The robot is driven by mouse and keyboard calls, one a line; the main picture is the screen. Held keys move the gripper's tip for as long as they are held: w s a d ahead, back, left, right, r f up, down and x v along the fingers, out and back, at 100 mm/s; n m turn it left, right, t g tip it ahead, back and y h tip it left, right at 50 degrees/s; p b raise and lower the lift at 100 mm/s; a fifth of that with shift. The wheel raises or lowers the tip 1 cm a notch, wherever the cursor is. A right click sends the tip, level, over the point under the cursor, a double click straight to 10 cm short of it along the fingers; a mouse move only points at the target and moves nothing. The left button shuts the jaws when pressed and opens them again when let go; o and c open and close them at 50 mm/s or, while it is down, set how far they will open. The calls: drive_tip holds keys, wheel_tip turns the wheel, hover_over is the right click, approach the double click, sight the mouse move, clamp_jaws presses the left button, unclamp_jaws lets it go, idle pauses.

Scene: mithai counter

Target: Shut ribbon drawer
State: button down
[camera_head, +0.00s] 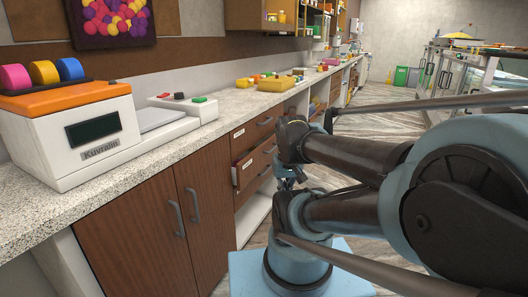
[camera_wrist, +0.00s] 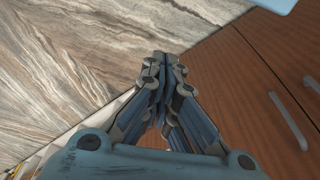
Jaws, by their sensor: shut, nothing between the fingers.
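A bank of brown wooden drawers (camera_head: 250,138) sits under the counter in the head view, right of the double-door cabinet. One drawer (camera_head: 252,171) in it stands out a little from the fronts around it, with a pale edge at its left end. I cannot read its label, so I cannot tell whether it is the ribbon drawer. My gripper (camera_head: 287,182) is in front of this bank, partly hidden by my arm. In the wrist view my gripper (camera_wrist: 165,62) is shut and empty, its fingertips together above the floor and beside brown wooden fronts.
The double-door cabinet (camera_head: 160,228) has two upright grey handles. Wood-patterned floor (camera_wrist: 70,75) lies open beside the cabinets. A glass display counter stands at far right.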

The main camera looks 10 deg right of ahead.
drive_tip(key=shift+w, duration=0.1)
drive_tip(key=w+r+m+y, duration=0.25)
drive_tip(key=w+m, duration=0.35)
drive_tip(key=w, duration=0.3)
drive_tip(key=w+r+m+y, duration=0.1)
drive_tip(key=w+r+m, duration=0.3)
drive_tip(key=w+m, duration=0.3)
drive_tip(key=w+d+f+m+t+y, duration=0.25)
drive_tip(key=w+d+m, duration=0.3)
drive_tip(key=w, duration=0.55)
drive_tip(key=w+d+f+m+t+y, duration=0.1)
drive_tip(key=w+d+f+m, duration=0.2)
drive_tip(key=w+d+m, duration=0.5)
drive_tip(key=n, duration=0.1)
approach(259, 156)
wheel_tip(259, 156, down, 3)
drive_tip(key=a, duration=0.1)
drive_tip(key=shift+w+a+f+g, duration=0.1)
drive_tip(key=shift+w+a+g, duration=0.05)
drive_tip(key=shift+w+a, duration=0.3)
drive_tip(key=shift+w+a+f+g, duration=0.1)
drive_tip(key=shift+w+a, duration=0.15)
drive_tip(key=shift+w, duration=0.35)
drive_tip(key=shift+w, duration=0.15)
